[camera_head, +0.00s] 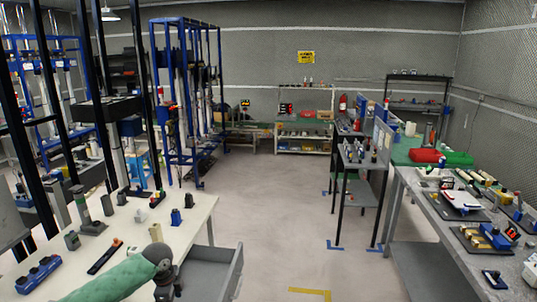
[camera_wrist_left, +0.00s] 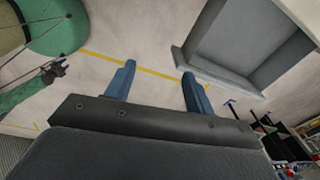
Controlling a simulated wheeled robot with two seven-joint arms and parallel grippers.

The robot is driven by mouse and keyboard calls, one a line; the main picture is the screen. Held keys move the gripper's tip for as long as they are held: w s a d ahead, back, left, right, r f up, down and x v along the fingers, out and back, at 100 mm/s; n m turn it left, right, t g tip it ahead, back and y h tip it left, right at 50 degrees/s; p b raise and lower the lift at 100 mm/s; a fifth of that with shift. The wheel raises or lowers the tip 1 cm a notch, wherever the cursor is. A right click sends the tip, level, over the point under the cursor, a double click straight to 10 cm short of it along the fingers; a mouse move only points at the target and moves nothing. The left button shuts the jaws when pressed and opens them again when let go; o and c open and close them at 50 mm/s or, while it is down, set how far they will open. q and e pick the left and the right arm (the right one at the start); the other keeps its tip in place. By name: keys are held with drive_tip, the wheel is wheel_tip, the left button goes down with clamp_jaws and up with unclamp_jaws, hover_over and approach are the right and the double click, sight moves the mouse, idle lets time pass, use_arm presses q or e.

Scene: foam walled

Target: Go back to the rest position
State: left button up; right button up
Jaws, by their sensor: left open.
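My left arm comes in at the bottom left of the head view, in a green sleeve. Its dark wrist and left gripper (camera_head: 166,286) are beside the front edge of the white table, near the grey drawer. In the left wrist view the two blue fingers of this left gripper (camera_wrist_left: 158,88) stand wide apart with nothing between them.
The white table (camera_head: 120,222) at left holds a blue block (camera_head: 38,275) and several small parts. A grey open drawer (camera_head: 213,270) juts out at its right end and also shows in the left wrist view (camera_wrist_left: 225,75). The floor (camera_head: 280,220) in the middle is clear. A grey bench (camera_head: 420,205) stands right.

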use_arm(q)
drive_tip(key=s+d+f+n+t+b, duration=0.1)
drive_tip(key=s+d+f+n+b, duration=0.2)
drive_tip(key=f, duration=0.9)
drive_tip(key=s+d+f+n+h, duration=0.1)
drive_tip(key=s+d+f+n, duration=0.3)
drive_tip(key=f, duration=0.8)
drive_tip(key=s+d+f+n+t+b, duration=0.15)
drive_tip(key=s+f, duration=0.35)
drive_tip(key=f, duration=0.7)
drive_tip(key=s+d+f+n+b, duration=0.1)
drive_tip(key=s+f+n+b, duration=0.1)
drive_tip(key=s+f, duration=1)
drive_tip(key=s+d+f+n+g+y+b, duration=0.1)
drive_tip(key=s+f+n, duration=0.4)
drive_tip(key=s+f, duration=0.7)
drive_tip(key=s, duration=0.7)
drive_tip(key=shift+b, duration=0.4)
use_arm(e)
drive_tip(key=w+a+r, duration=0.5)
drive_tip(key=w+r, duration=0.5)
drive_tip(key=w, duration=0.3)
drive_tip(key=shift+w+a, duration=0.15)
drive_tip(key=shift+w, duration=0.25)
use_arm(q)
drive_tip(key=shift+d+g, duration=0.1)
drive_tip(key=shift+g, duration=0.15)
drive_tip(key=shift+c, duration=0.4)
